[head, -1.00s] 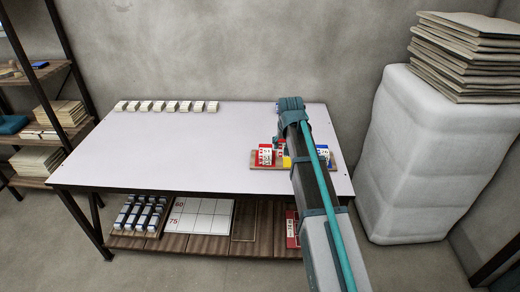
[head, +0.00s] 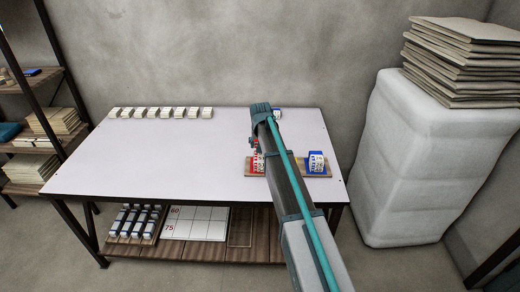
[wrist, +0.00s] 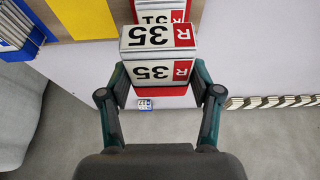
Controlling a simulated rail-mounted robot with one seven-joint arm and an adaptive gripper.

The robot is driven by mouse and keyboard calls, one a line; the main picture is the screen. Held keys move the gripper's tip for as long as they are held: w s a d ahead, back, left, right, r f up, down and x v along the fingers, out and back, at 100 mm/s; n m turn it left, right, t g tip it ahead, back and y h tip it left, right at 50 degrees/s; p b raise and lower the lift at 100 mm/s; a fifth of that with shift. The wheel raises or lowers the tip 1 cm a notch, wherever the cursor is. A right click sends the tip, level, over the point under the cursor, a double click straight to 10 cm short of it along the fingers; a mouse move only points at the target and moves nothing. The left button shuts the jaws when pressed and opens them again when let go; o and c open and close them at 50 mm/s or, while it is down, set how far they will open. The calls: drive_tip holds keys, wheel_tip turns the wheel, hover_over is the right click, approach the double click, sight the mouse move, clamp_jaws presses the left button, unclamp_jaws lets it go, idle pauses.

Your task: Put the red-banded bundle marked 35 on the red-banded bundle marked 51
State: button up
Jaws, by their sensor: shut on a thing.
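My gripper (wrist: 160,80) is shut on the red-banded bundle marked 35 (wrist: 150,40) in the wrist view, one finger at each side. The bundle is white with a red band and an R. The red-banded bundle marked 51 (wrist: 160,15) shows just beyond it, partly covered by it. I cannot tell whether the two bundles touch. In the head view a red-banded bundle (head: 256,164) stands on the wooden board at the left of my arm. My arm hides most of the gripper and the held bundle there.
The wooden board (head: 288,174) also bears a blue-banded bundle (head: 315,162) at its right and a yellow patch (wrist: 82,18). A small blue-and-white thing (head: 277,115) lies on the table behind my wrist. A row of pale bundles (head: 160,113) lines the back left. The table's middle is clear.

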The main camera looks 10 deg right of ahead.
sight(260, 157)
drive_tip(key=shift+w+f, duration=0.55)
drive_tip(key=shift+f, duration=0.05)
drive_tip(key=shift+w+f+p, duration=0.2)
drive_tip(key=shift+f+p, duration=0.55)
drive_tip(key=shift+f, duration=1.05)
drive_tip(key=shift+f, duration=0.1)
drive_tip(key=o, duration=1.2)
drive_tip(key=shift+c, duration=0.2)
drive_tip(key=b+v, duration=0.2)
drive_tip(key=v, duration=1)
